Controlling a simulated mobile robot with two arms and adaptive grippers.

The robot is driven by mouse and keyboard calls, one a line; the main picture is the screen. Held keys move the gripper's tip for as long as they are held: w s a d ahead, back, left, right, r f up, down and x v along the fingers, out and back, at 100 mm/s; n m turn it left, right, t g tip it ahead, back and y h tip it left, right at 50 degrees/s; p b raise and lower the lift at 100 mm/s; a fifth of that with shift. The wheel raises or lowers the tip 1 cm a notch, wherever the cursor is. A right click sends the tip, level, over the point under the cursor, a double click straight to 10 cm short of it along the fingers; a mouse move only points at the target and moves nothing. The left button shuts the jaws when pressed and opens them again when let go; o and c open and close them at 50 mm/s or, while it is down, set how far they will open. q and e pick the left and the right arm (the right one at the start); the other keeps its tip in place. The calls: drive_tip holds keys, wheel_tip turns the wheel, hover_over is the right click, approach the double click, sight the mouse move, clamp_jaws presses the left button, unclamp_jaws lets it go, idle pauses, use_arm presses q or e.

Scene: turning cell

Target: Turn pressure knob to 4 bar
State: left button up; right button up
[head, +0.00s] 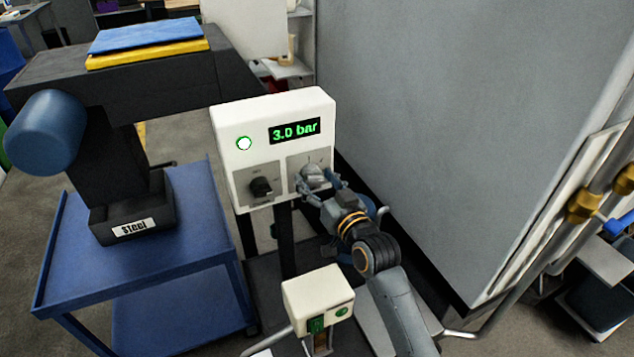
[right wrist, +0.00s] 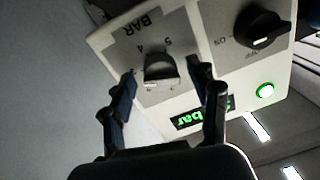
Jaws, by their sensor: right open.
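The white control box (head: 230,115) has a lit display (head: 295,130) reading 3.0 bar. Its grey pressure knob (head: 313,175) sits on the lower right panel. In the right wrist view, turned over, the knob (right wrist: 161,68) shows beside the word BAR and the numbers 4 and 5. My right gripper (head: 322,190) is at the knob. In the right wrist view its fingers (right wrist: 161,78) are open, one on each side of the knob, with a gap visible to either side. Whether a fingertip touches the knob I cannot tell. My left gripper is not in view.
A black selector knob (head: 261,187) sits left of the pressure knob, below a lit green button (head: 244,143). A small white box (head: 318,292) with green buttons stands below my right arm. A large grey machine panel (head: 450,120) is close on the right; a blue cart (head: 150,260) is left.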

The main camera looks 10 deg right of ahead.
drive_tip(key=c, duration=1.1)
drive_tip(key=shift+c, duration=0.2)
drive_tip(key=shift+r+m+p, duration=0.15)
drive_tip(key=shift+m+p, duration=0.7)
drive_tip(key=shift+m, duration=0.15)
drive_tip(key=m+p, duration=0.1)
drive_tip(key=m, duration=0.1)
drive_tip(key=shift+m, duration=0.3)
drive_tip(key=m+p, duration=0.2)
drive_tip(key=m, duration=0.1)
drive_tip(key=shift+m, duration=0.3)
drive_tip(key=shift+m+t+p, duration=0.35)
drive_tip(key=shift+m+t, duration=0.05)
drive_tip(key=shift+m, duration=0.9)
drive_tip(key=shift+f+m, duration=0.2)
drive_tip(key=shift+m, duration=0.1)
